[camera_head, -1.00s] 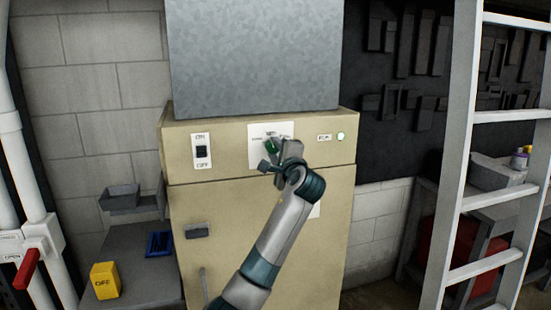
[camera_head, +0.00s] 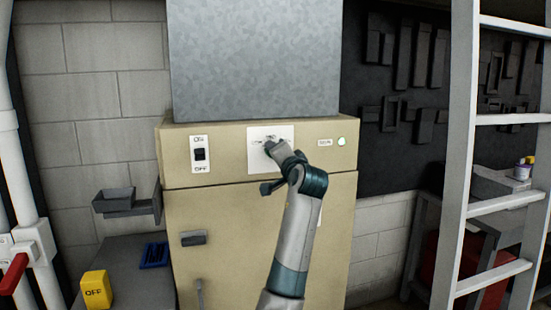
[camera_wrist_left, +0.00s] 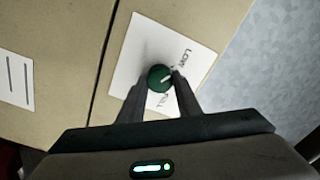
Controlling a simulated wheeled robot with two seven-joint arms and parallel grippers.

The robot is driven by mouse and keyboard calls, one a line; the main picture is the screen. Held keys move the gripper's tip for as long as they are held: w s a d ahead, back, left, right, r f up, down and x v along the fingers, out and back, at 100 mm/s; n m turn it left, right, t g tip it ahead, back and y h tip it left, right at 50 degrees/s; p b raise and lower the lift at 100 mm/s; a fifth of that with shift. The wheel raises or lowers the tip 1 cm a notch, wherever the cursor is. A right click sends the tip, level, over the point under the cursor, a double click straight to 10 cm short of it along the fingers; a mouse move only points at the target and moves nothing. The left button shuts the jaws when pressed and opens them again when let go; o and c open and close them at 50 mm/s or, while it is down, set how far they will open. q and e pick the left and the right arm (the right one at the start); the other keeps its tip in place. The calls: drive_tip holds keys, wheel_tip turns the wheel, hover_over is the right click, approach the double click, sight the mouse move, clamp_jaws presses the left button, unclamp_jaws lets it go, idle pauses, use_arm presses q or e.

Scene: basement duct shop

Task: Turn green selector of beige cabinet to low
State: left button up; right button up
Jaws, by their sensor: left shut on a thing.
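The beige cabinet (camera_head: 230,217) stands in the middle of the head view, with a white label plate (camera_head: 284,132) on its upper panel. In the left wrist view the green selector (camera_wrist_left: 160,77) is a round knob on that plate (camera_wrist_left: 134,48). Its white mark points up and right, roughly toward the word LOW; FULL is below the knob. My left gripper (camera_wrist_left: 162,80) has its two fingers on either side of the knob, shut on it. In the head view my left gripper (camera_head: 272,149) covers the selector. My right gripper is not in view.
An ON/OFF switch (camera_head: 200,154) is left of the plate and a lit green lamp (camera_head: 341,141) is right of it. A grey metal duct box (camera_head: 255,60) rises above. A ladder (camera_head: 462,150) stands at right; a yellow OFF block (camera_head: 95,290) is at lower left.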

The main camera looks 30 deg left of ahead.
use_arm(q)
drive_tip(key=shift+f, duration=0.2)
drive_tip(key=o, duration=1.1)
drive_tip(key=shift+c, duration=0.2)
drive_tip(key=shift+r, duration=0.1)
